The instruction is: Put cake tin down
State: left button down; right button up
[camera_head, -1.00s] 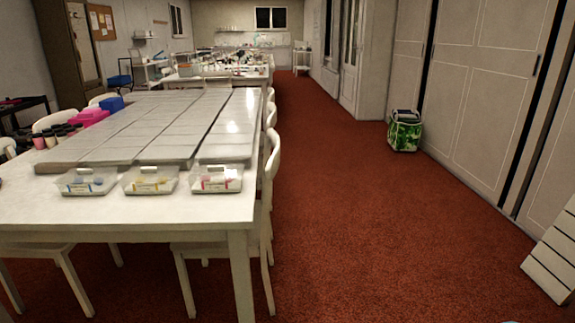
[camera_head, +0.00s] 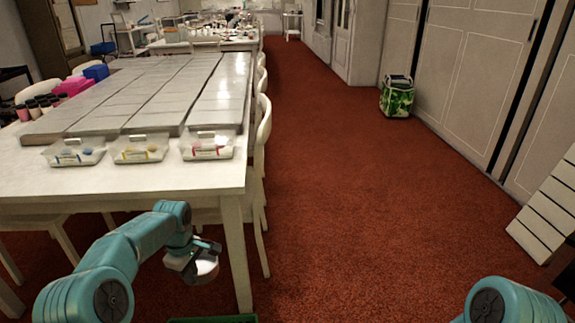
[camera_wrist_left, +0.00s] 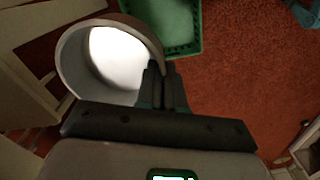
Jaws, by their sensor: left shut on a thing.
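The cake tin (camera_head: 207,269) is a round, pale grey tin, held in the air beside the table's front right leg. In the left wrist view the cake tin (camera_wrist_left: 112,60) shows its open mouth, with a bright inside. My left gripper (camera_head: 188,258) is shut on its wall; the dark fingers (camera_wrist_left: 163,84) grip the rim at its right side. Of my right arm only a teal link shows at the lower right of the head view; its gripper is out of sight.
A green crate (camera_wrist_left: 187,48) lies just beyond the tin; its rim (camera_head: 215,320) shows at the head view's bottom edge. The white table (camera_head: 170,181) bears grey boards and clear tubs (camera_head: 208,146). White chairs (camera_head: 262,135) stand along it. Red carpet to the right is open.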

pick_arm(q)
jog(key=s+d+r+m, duration=0.2)
jog(key=d+r+m, duration=0.15)
jog(key=r, duration=0.55)
jog(key=s+d+r+m, duration=0.2)
jog(key=s+m, duration=0.3)
jog(key=m, duration=0.1)
jog(key=s+d+r+m, duration=0.2)
jog(key=s+m, duration=0.3)
jog(key=s, duration=0.1)
notch_tip(320, 180, up, 13)
jog(key=s+p, duration=0.1)
jog(key=p, duration=2)
jog(key=shift+a, duration=0.2)
